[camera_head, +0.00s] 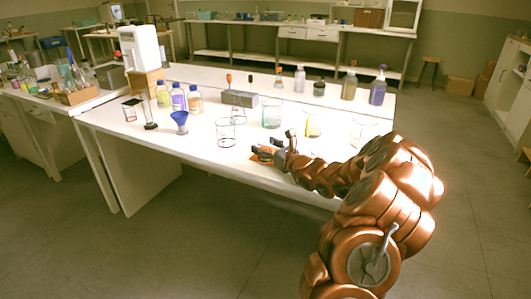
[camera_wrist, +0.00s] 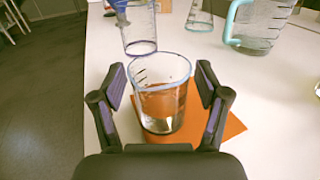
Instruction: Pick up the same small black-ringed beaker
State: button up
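A small clear beaker (camera_wrist: 161,98) with graduation marks and a bluish-grey rim stands upright on an orange square (camera_wrist: 228,124) in the wrist view. My gripper (camera_wrist: 161,76) is open, with one finger on each side of the beaker and a visible gap to both. In the head view, my gripper (camera_head: 268,150) is low at the table's front edge, over the orange square (camera_head: 261,157); the beaker there is too small to make out. Another clear beaker with dark rings (camera_head: 226,133) stands to the left; a dark-ringed beaker also shows beyond the fingers in the wrist view (camera_wrist: 139,35).
A teal-rimmed beaker (camera_head: 271,114) stands behind my gripper, and a yellowish vessel (camera_head: 313,125) to its right. A blue funnel-shaped vessel (camera_head: 180,121) and several capped bottles (camera_head: 178,97) stand further left. Tall bottles (camera_head: 349,86) line the back right. The table (camera_head: 205,165) is bare near its front left edge.

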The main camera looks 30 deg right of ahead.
jog(key=c, duration=1.1)
jog(key=shift+r, duration=0.2)
jog(key=shift+r, duration=1.5)
jog(key=shift+s+d+r, duration=0.1)
jog(key=shift+s+r, duration=0.1)
jog(key=shift+s+a+r+p, duration=0.1)
jog(key=shift+s+a+r, duration=0.1)
jog(key=shift+s, duration=2.35)
jog(key=shift+s+a+r+p, duration=0.1)
jog(key=shift+s+a+r, duration=0.1)
jog(key=shift+s, duration=2.35)
jog(key=shift+s+a+r+p, duration=0.1)
jog(key=shift+s+a+r, duration=0.1)
jog(key=shift+s, duration=2.35)
jog(key=shift+s, duration=0.15)
